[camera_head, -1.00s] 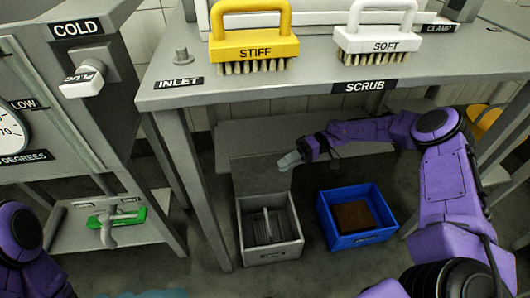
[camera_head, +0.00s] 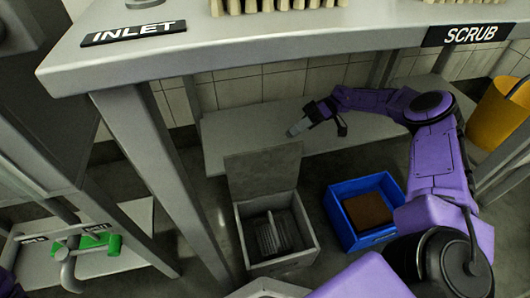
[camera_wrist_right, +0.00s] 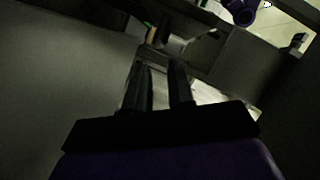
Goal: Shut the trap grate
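The trap is a grey open box (camera_head: 297,256) on the floor under the bench. Its flat grey lid panel (camera_head: 262,172) stands up at the back edge, and a ribbed grey piece (camera_head: 272,233) shows inside. I take the raised panel to be the grate; it looks raised, not lying over the box. My right gripper (camera_head: 299,128) is above and behind the panel's upper right corner, seemingly apart from it. In the right wrist view its two dark fingers (camera_wrist_right: 160,88) are apart with nothing clear between them. My left gripper is out of view.
A blue crate (camera_head: 343,230) with a brown block stands right of the trap. The bench (camera_head: 230,50) overhangs, with a leg (camera_head: 150,165) at left. A low grey shelf (camera_head: 225,140) lies behind, a yellow bucket (camera_head: 500,110) at right, and a green-handled valve (camera_head: 100,243) at lower left.

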